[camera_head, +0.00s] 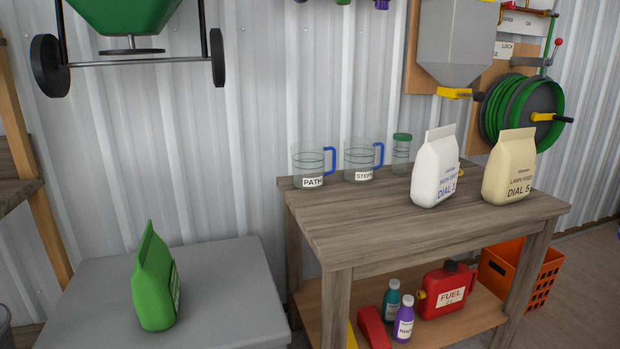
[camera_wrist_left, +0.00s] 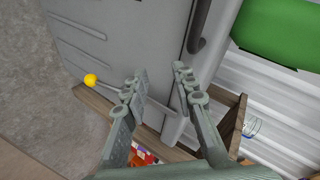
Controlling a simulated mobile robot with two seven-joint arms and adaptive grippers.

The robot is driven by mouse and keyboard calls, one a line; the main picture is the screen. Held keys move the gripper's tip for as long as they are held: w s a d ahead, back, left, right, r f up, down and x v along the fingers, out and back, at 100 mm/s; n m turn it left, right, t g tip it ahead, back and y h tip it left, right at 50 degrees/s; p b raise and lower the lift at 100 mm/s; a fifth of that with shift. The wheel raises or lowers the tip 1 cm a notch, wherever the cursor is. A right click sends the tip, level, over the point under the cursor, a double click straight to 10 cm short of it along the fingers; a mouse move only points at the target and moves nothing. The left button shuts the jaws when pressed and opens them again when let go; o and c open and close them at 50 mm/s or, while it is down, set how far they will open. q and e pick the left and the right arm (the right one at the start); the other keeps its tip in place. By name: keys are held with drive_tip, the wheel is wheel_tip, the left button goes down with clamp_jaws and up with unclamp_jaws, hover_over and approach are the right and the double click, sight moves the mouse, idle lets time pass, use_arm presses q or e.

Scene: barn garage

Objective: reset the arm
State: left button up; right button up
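My left gripper (camera_wrist_left: 160,76) shows in the left wrist view with its two grey fingers apart and nothing between them. Behind the fingers is a grey panel-like surface (camera_wrist_left: 120,30) with a dark handle or bar at its right. Neither arm shows in the head view, and my right gripper is in no view.
In the head view, a wooden bench (camera_head: 400,225) holds a white bag (camera_head: 434,170), a tan bag (camera_head: 508,170), two blue-handled jugs and a green-lidded jar (camera_head: 401,148). A green bag (camera_head: 154,285) stands on a grey surface (camera_head: 225,285). A yellow ball (camera_wrist_left: 90,80) shows in the wrist view.

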use_arm(q)
drive_tip(key=s+f+n+g, duration=0.4)
drive_tip(key=s+f, duration=0.5)
drive_tip(key=s, duration=0.4)
drive_tip(key=s+d+f+n+g, duration=0.1)
drive_tip(key=s+f+n+g, duration=0.4)
drive_tip(key=s+f, duration=0.3)
drive_tip(key=s, duration=0.4)
drive_tip(key=shift+s+f+y, duration=0.3)
drive_tip(key=shift+s+f, duration=0.1)
